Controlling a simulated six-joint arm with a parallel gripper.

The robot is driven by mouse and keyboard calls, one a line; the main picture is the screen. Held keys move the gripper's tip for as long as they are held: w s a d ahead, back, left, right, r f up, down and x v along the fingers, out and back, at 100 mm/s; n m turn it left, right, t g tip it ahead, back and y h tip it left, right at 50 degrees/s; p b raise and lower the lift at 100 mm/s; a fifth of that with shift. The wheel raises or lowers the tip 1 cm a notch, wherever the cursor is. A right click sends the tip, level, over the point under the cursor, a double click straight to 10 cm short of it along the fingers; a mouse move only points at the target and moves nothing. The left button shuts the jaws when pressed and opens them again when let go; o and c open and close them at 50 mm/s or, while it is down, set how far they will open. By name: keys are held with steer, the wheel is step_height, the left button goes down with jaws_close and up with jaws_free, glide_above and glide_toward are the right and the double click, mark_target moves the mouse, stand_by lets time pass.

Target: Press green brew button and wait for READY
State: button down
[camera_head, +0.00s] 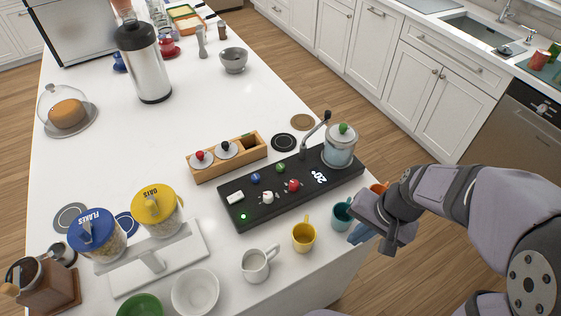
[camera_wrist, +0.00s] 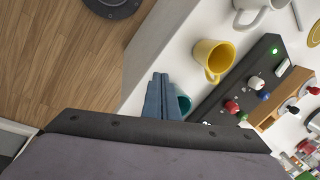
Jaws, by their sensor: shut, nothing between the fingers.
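A black brew station (camera_head: 258,207) lies on the white counter. Its green button (camera_head: 280,167) stands behind a red knob (camera_head: 293,185), beside a blue button (camera_head: 255,178). In the wrist view the green button (camera_wrist: 242,115) is right of the red knob. A lit display (camera_head: 318,177) seems to read 20°; I see no READY. A small green light (camera_head: 243,216) glows at the left end. A glass kettle (camera_head: 339,151) with a green lid knob sits at the right end. My gripper (camera_head: 360,236) is shut and empty, off the station's front right; its blue fingers (camera_wrist: 161,77) are together.
A teal cup (camera_head: 341,216) is close to my fingers, at the counter's edge. A yellow cup (camera_head: 303,238) and a white pitcher (camera_head: 256,264) stand in front of the station. A wooden box (camera_head: 227,165) is behind it. The counter's middle is clear.

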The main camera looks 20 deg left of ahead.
steer(key=w+a+r+m+t+y+p, duration=0.1)
steer(key=w+a+r+m+p, duration=0.1)
steer(key=a, duration=0.5)
steer(key=w+a+r+m+t+y+p, duration=0.1)
steer(key=w+a+r+m+y+p, duration=0.1)
steer(key=w+a+r+m, duration=0.2)
steer(key=w+a+r+m+t+y+p, duration=0.2)
steer(key=w+a+m, duration=0.4)
steer(key=w+a, duration=0.5)
steer(key=shift+w+a+r+m+p, duration=0.25)
steer(key=shift+r+m+p, duration=0.2)
steer(key=shift+r, duration=0.3)
steer(key=shift+f, duration=0.15)
steer(key=b, duration=0.5)
glide_above(278, 163)
steer(key=s+d, duration=0.1)
steer(key=d, duration=0.1)
steer(key=f, duration=0.6)
steer(key=shift+s+f, duration=0.2)
steer(key=shift+f, duration=0.1)
steer(key=shift+f+b, duration=0.95)
steer(key=shift+b, duration=0.4)
steer(key=shift+d+f+b, duration=0.1)
steer(key=shift+f+b, duration=1.15)
steer(key=shift+b, duration=0.25)
steer(key=shift+r, duration=0.1)
steer(key=shift+r+p, duration=1.05)
steer(key=shift+r, duration=0.1)
